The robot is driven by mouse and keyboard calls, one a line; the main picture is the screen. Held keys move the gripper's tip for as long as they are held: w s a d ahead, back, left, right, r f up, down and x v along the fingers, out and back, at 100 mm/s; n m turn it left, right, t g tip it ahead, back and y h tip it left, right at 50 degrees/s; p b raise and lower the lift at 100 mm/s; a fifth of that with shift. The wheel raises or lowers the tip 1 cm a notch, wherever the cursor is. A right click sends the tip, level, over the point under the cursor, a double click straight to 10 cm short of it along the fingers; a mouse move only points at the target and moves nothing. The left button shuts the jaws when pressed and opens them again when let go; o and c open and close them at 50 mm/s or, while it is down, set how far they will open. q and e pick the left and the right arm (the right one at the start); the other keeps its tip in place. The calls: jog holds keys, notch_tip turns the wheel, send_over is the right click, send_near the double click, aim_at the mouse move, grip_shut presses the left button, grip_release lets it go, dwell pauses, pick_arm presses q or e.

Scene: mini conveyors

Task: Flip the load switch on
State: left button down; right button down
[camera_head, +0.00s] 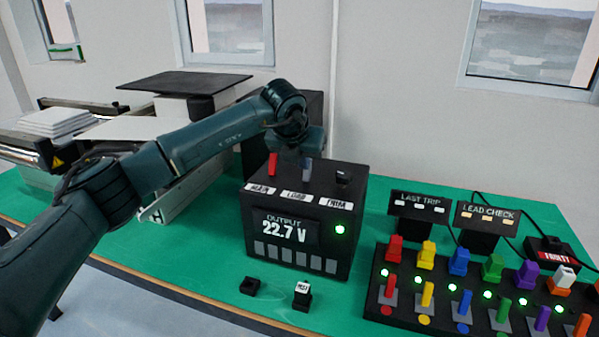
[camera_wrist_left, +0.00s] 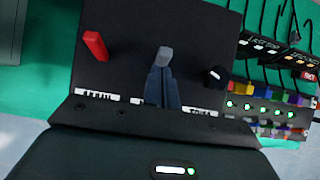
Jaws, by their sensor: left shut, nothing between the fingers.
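The power supply box (camera_head: 262,205) is black and reads "OUTPUT 22.7 V", with a lit green light on its front. Its top carries a red lever (camera_head: 272,165) over MAIN, the grey load switch (camera_head: 307,172) over LOAD and a black knob (camera_head: 343,175) over TRIM. My left gripper (camera_wrist_left: 162,75) is shut and empty. In the left wrist view its fingertips are right at the grey load switch (camera_wrist_left: 166,55), overlapping its lower part; I cannot tell whether they touch. In the head view my wrist hangs over the switch and hides its surroundings. My right gripper is out of view.
A panel (camera_head: 375,300) with several coloured plugs, levers and lit green lights stands right of the box. LAST TRIP (camera_head: 420,202) and LEAD CHECK (camera_head: 487,218) signs stand behind it.

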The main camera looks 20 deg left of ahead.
pick_arm(q)
jog(key=shift+r, duration=0.25)
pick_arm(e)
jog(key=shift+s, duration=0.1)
pick_arm(q)
jog(key=shift+r+p, duration=0.3)
jog(key=shift+r, duration=0.3)
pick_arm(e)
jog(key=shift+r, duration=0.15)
